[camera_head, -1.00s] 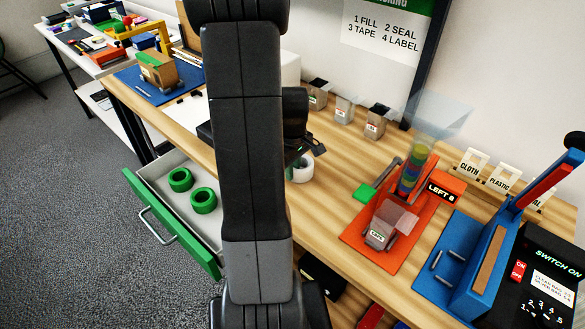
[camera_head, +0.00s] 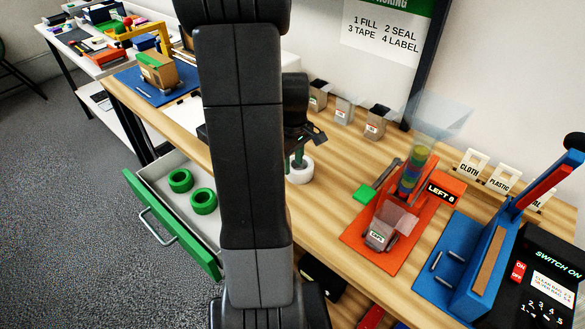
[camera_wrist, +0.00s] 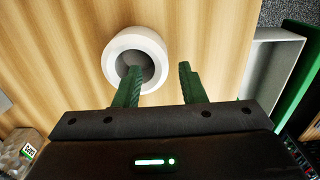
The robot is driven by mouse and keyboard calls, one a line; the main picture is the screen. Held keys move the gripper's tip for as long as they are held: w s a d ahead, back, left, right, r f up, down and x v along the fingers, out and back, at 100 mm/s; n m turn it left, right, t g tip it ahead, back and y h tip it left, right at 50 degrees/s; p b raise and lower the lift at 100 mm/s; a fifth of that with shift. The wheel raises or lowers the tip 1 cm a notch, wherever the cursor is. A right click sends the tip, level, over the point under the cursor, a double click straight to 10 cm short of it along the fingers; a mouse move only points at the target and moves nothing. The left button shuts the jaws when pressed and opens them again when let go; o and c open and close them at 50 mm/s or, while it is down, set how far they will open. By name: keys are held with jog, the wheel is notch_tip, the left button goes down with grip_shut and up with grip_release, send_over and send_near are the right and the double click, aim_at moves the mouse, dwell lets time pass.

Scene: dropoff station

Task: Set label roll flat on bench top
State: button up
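The label roll, a white ring (camera_head: 300,176), lies flat on the wooden bench top (camera_head: 330,210) with its hole facing up. It also shows in the wrist view (camera_wrist: 113,63). My gripper (camera_head: 297,160) is just above the roll, with its green fingers pointing down. In the wrist view my gripper (camera_wrist: 159,70) is open. One finger overlaps the roll's hole and the other is beyond its outer wall, with a visible gap. Nothing is held. My arm hides part of the bench left of the roll.
An open drawer with green rolls (camera_head: 203,201) is left of the bench. Small grey bins (camera_head: 377,123) stand along the back. An orange mat (camera_head: 350,238) with a clear tube and a blue fixture (camera_head: 485,265) are to the right. Bare wood lies between roll and mat.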

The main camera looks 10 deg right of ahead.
notch_tip(320, 180, up, 8)
jog(key=shift+r, duration=0.25)
dwell(1.3)
